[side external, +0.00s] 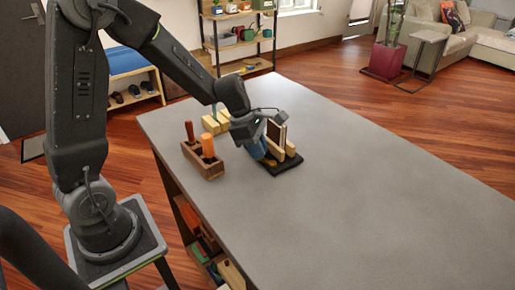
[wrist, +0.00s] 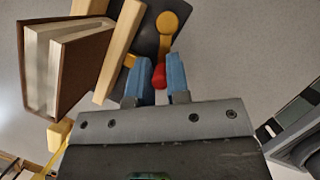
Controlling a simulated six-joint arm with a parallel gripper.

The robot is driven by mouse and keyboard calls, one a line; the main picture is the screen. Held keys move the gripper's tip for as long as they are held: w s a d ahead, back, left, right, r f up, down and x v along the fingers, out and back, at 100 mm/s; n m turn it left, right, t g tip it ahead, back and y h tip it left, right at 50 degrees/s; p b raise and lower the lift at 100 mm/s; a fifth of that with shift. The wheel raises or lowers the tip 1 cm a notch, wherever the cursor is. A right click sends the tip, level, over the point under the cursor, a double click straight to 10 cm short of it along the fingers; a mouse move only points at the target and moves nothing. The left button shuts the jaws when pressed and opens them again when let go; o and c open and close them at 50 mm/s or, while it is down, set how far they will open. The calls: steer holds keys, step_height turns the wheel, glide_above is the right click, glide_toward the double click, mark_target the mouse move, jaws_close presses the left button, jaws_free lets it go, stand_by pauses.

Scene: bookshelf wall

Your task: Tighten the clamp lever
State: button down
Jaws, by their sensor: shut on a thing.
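The clamp stands on the table with a black base (side external: 287,164) and pale wooden jaws (side external: 291,148). A brown book (side external: 277,133) stands between the jaws; in the wrist view the book (wrist: 85,65) is beside one wooden jaw (wrist: 119,50). I cannot tell how tightly it is held. The yellow clamp lever (wrist: 166,35) has a round pivot end and a red tip (wrist: 159,76). My gripper (wrist: 159,82) has its blue fingers on either side of the red tip, shut on it. In the side view my gripper (side external: 259,150) is low beside the clamp and hides most of the lever.
A wooden caddy (side external: 203,166) with orange-handled tools stands left of the clamp. Yellow wooden blocks (side external: 213,123) stand behind it, near my arm. The grey table (side external: 370,190) is clear to the right and front. Shelves (side external: 238,43) stand beyond the table.

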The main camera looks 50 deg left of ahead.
steer(key=c, duration=1.1)
jaws_free()
steer(key=v, duration=1.4)
steer(key=shift+w, duration=0.1)
steer(key=shift+c, duration=0.4)
